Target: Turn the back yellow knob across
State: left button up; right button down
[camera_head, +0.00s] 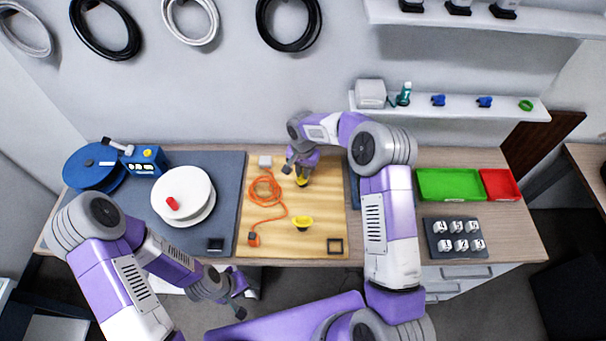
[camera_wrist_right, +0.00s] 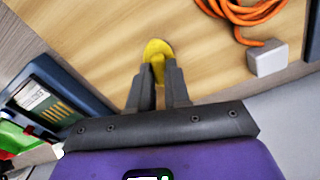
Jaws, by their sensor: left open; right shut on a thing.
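The back yellow knob (camera_head: 301,181) stands on the wooden board (camera_head: 325,215), partly hidden under my right gripper (camera_head: 296,170) in the head view. In the right wrist view the knob (camera_wrist_right: 158,50) shows between the fingertips of my right gripper (camera_wrist_right: 160,80), which is shut on it. A second yellow knob (camera_head: 302,222) stands nearer the front of the board, with nothing touching it. My left gripper (camera_head: 240,300) is open and empty, low in front of the table's edge, away from both knobs.
An orange cable (camera_head: 266,190) lies coiled on the board left of the knobs. A grey block (camera_head: 265,161) sits at the board's back edge. A white disc (camera_head: 183,192) with a red knob is at left. Green (camera_head: 448,184) and red trays (camera_head: 499,184) stand at right.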

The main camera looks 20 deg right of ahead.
jog(key=m+b, duration=0.2)
jog(key=m, duration=0.1)
jog(key=shift+m, duration=0.3)
jog(key=m+b, duration=0.1)
jog(key=m, duration=0.2)
jog(key=shift+m, duration=0.3)
jog(key=m, duration=0.3)
jog(key=shift+m, duration=0.3)
jog(key=shift+m+p, duration=0.4)
jog(key=shift+m, duration=1.1)
jog(key=c, duration=1.1)
grip_release()
notch_tip(320, 180, up, 8)
jog(key=shift+f, duration=0.2)
